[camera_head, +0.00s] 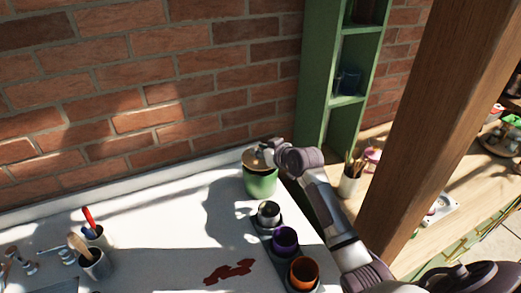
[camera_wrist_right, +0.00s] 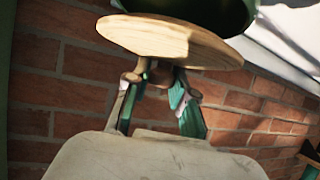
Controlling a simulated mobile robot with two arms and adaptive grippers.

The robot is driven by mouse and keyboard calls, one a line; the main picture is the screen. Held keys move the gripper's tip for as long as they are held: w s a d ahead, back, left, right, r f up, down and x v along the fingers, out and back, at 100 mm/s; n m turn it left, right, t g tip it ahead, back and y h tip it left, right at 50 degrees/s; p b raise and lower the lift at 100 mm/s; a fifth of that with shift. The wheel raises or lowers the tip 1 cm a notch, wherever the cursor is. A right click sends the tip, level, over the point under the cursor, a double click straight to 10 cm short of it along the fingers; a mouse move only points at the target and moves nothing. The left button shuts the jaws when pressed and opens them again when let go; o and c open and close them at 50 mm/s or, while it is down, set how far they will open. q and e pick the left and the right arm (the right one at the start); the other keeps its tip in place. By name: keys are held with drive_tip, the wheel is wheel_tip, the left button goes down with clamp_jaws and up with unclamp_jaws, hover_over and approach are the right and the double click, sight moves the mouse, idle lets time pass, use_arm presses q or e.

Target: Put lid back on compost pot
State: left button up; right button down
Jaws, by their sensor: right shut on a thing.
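The green compost pot (camera_head: 260,183) stands on the white table near the wall. Its round wooden lid (camera_head: 256,160) is at the pot's mouth; I cannot tell whether it rests fully on the rim. My right gripper (camera_head: 272,148) is shut on the lid's knob from above. In the right wrist view the lid (camera_wrist_right: 170,42) shows as a pale wooden disc just past the fingers of the gripper (camera_wrist_right: 160,78), with the dark green pot (camera_wrist_right: 205,10) beyond it. The fingers hide most of the knob. My left gripper is out of view.
A dark tray holds a white cup (camera_head: 268,213), a purple cup (camera_head: 285,241) and an orange cup (camera_head: 303,272) close to my right arm. Grey tool cups (camera_head: 96,264) stand at left. A green shelf (camera_head: 320,100) and wooden post (camera_head: 450,120) stand at right.

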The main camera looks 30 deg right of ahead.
drive_tip(key=shift+f, duration=0.6)
drive_tip(key=shift+f+b, duration=0.7)
drive_tip(key=shift+f, duration=0.1)
drive_tip(key=c, duration=0.9)
unclamp_jaws()
drive_tip(key=v, duration=1.2)
drive_tip(key=shift+s, duration=0.1)
drive_tip(key=shift+f, duration=0.1)
